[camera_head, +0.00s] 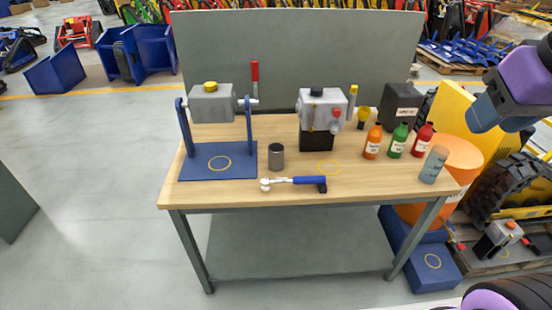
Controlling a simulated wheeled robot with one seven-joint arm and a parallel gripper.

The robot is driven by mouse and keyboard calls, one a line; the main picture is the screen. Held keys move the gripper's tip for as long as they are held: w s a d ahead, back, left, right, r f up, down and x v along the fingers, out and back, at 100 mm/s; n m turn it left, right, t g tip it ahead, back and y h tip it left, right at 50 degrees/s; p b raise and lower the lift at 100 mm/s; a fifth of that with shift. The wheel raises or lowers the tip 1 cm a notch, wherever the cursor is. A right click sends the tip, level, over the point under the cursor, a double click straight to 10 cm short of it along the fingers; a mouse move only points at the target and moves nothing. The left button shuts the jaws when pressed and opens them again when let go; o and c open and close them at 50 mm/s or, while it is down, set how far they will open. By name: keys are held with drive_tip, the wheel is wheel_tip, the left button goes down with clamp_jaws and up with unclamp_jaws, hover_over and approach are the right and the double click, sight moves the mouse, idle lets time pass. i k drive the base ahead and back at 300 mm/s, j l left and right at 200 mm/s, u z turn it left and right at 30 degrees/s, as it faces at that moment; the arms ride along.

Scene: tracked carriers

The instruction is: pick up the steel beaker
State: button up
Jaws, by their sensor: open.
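The steel beaker (276,157) is a small dark grey cylinder. It stands upright on the wooden tabletop (225,194), just right of the blue base plate of a stand and apart from it. My gripper's fingers do not show. Only purple and blue-grey parts of my arm show at the upper right, well away from the beaker, and a purple part of mine shows at the bottom right.
The blue stand (200,168) holds a grey block. A blue-handled tool (305,181) lies in front right of the beaker. A grey machine (322,110) stands behind it. Orange (373,143), green (397,142) and red (422,140) bottles and a grey-blue cylinder (434,165) stand right.

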sight(276, 158)
drive_tip(key=i+l, duration=0.1)
drive_tip(key=i, duration=0.55)
drive_tip(key=i+l+u, duration=0.1)
drive_tip(key=u, duration=1.55)
drive_tip(key=i+l, duration=0.05)
drive_tip(key=l, duration=0.05)
